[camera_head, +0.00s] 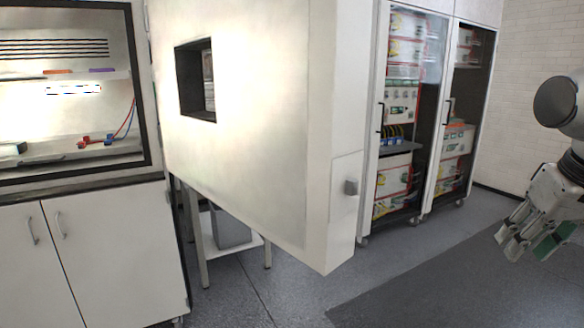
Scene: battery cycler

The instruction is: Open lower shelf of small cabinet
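My gripper (528,238) hangs at the right edge, pointing down over the grey floor. Its fingers look spread apart with nothing clearly between them; a green patch shows on the right-hand side.
White lower cupboard doors (100,255) with two handles stand at left under a lit glass-fronted case (70,90). Tall glass-door racks (400,120) with equipment stand behind. A white stand (235,240) is partly hidden under the panel. The floor (440,285) at right is clear.

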